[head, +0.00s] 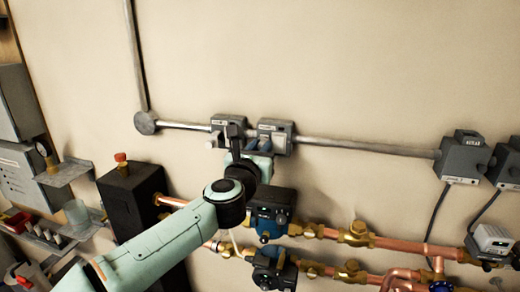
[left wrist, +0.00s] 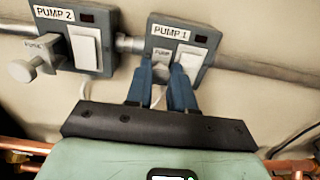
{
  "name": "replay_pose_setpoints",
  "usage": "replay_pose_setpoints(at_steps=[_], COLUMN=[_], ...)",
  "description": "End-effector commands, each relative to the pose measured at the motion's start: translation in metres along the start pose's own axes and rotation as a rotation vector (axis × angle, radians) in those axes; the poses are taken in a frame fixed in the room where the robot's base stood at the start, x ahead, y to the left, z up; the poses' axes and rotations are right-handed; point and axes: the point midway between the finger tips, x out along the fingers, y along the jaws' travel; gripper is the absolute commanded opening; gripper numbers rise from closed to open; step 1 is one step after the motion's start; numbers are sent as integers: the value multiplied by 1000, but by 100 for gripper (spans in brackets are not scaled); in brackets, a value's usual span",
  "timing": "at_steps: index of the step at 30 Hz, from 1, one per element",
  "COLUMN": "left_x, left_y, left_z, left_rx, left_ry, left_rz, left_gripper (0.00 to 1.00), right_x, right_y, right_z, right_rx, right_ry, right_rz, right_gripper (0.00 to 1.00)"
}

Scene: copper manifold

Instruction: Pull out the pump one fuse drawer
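The pump one box (left wrist: 200,38), grey with a "PUMP 1" label and a white rocker switch (left wrist: 191,62), is on the wall; it also shows in the head view (head: 276,127). Its fuse drawer (left wrist: 161,53), with a small label, is left of the switch. My left gripper (left wrist: 162,72) has its two blue fingers on either side of the drawer front. It also shows in the head view (head: 260,146). A pale part shows between the fingers; I cannot tell whether they touch it. My right gripper is in neither view.
The pump two box (left wrist: 82,35), with its protruding drawer knob (left wrist: 25,68), is close on the left. A grey conduit (head: 360,146) runs along the wall. Below are a blue pump (head: 268,226) and copper pipes (head: 405,246). The wall above is clear.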

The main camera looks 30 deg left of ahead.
Motion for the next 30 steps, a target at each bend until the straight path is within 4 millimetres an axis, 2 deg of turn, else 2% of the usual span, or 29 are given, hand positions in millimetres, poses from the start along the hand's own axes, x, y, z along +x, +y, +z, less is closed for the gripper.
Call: replay_pose_setpoints(at_steps=[6,13,20,21,23,30], left_x=[-4,-32,-33,-33,-32,-32], left_y=[0,0,0,0,0,0], left_z=[0,-1,0,0,0,0], left_rx=[-1,0,0,0,0,0], left_ry=[0,0,2,2,2,1], left_rz=[-1,1,1,1,1,1], left_gripper=[0,0,0,28,48,49], right_x=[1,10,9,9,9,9], right_y=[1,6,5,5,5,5], right_z=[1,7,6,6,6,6], right_rx=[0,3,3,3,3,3], right_ry=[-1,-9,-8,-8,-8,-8], right_rz=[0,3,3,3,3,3], right_gripper=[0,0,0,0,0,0])
